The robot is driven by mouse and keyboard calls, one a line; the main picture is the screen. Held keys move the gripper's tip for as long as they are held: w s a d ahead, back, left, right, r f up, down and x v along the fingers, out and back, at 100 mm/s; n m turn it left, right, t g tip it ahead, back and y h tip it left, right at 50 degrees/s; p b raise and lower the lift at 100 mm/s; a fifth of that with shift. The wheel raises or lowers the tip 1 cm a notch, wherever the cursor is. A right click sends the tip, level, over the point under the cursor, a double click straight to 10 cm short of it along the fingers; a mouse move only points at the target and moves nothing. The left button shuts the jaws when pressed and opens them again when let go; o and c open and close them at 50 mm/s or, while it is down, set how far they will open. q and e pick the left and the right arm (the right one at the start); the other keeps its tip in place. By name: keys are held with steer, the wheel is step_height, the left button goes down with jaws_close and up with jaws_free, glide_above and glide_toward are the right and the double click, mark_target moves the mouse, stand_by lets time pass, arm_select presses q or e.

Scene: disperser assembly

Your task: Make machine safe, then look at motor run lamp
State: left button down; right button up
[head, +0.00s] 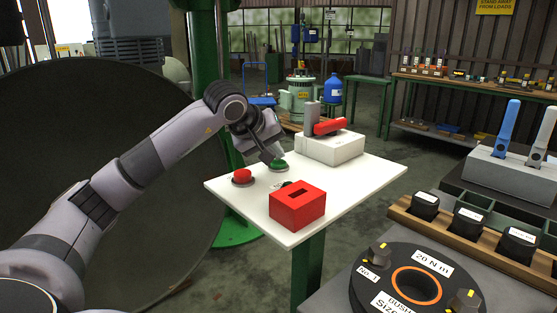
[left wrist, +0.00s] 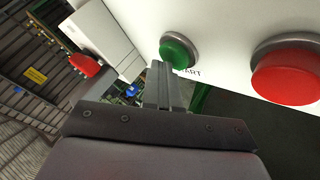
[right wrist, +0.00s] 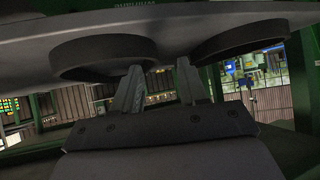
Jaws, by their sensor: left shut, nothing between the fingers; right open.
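On a white panel (head: 345,190) stand a red mushroom button (head: 242,176) and a green button (head: 280,166). In the left wrist view the green button (left wrist: 177,51) has a label ending in "ART", and the red button (left wrist: 288,74) is at the right. My left gripper (head: 270,158) is shut and empty, its tips close beside the green button; I cannot tell if they touch. A grey box (head: 332,148) with a red handle (head: 330,127) stands at the back of the panel. I cannot make out a motor run lamp. My right gripper (right wrist: 158,85) is open and empty.
A red slotted box (head: 298,206) stands at the panel's front, partly hiding a small dark part. A round plate (head: 415,265) labelled "20 N m" and several black blocks are at right. In the right wrist view a dark plate with rings (right wrist: 160,45) hangs above the fingers.

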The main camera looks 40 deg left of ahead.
mark_target(275, 163)
arm_select(q)
steer(key=shift+f, duration=0.4)
steer(key=shift+r, duration=0.15)
steer(key=shift+r+p, duration=1.15)
step_height(275, 163, up, 5)
steer(key=p, duration=0.5)
stand_by(0.7)
